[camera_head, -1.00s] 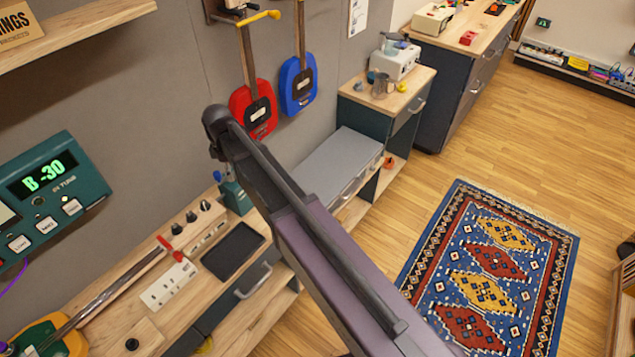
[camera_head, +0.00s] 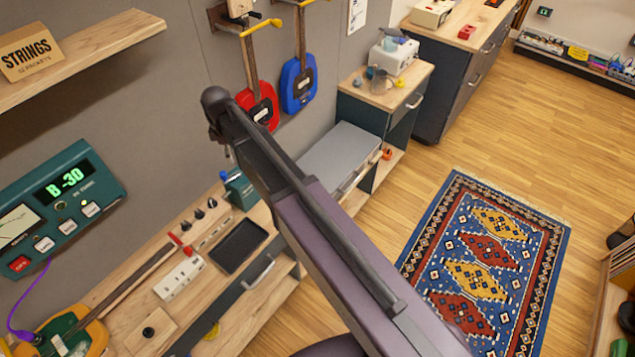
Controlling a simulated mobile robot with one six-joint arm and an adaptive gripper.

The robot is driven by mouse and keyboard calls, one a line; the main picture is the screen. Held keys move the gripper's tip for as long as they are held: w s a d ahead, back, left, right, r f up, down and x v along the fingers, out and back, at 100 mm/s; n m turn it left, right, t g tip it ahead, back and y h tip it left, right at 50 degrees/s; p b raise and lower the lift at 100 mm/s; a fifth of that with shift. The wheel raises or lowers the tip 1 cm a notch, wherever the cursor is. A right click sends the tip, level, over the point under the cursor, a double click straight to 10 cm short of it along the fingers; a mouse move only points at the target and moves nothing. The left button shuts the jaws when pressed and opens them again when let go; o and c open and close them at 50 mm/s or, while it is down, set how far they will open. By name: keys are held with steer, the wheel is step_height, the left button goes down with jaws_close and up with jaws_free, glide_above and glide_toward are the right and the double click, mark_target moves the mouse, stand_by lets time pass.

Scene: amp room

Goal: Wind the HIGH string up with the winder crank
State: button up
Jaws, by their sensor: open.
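A stringed instrument (camera_head: 73,333) with a green and yellow body lies on the wooden bench at the lower left, partly cut off by the frame. Its neck (camera_head: 130,281) runs up and right towards several black knobs (camera_head: 199,214) at the back of the bench. The separate strings are too small to tell apart. A green tuner (camera_head: 55,205) on the wall reads "B -30". I cannot pick out the winder crank for certain. My arm crosses the middle of the picture, and my gripper does not show.
A black tray (camera_head: 238,246), a white strip (camera_head: 180,278) and a teal box (camera_head: 240,190) are on the bench. Red (camera_head: 260,105) and blue (camera_head: 298,84) instruments hang on the wall. A shelf (camera_head: 85,58) juts out above the tuner. Open floor and a rug (camera_head: 487,262) lie right.

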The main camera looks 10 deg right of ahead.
steer(key=s+d+f+m+b, duration=0.2)
steer(key=s+d+m+b, duration=0.1)
steer(key=d, duration=0.4)
steer(key=s+d+f+m+b, duration=0.3)
steer(key=s+d+m, duration=0.1)
steer(key=d, duration=0.4)
steer(key=s+d+f+m+b, duration=0.3)
steer(key=d+m, duration=0.3)
steer(key=d, duration=0.2)
steer(key=shift+s+d+f, duration=0.15)
steer(key=shift+s+d, duration=0.1)
steer(key=shift+s, duration=0.55)
steer(key=s+d+f+m+b, duration=0.1)
steer(key=s+d+m, duration=0.2)
steer(key=s+d, duration=0.1)
steer(key=shift+s+d+f, duration=0.2)
steer(key=shift+d, duration=0.15)
stand_by(1.6)
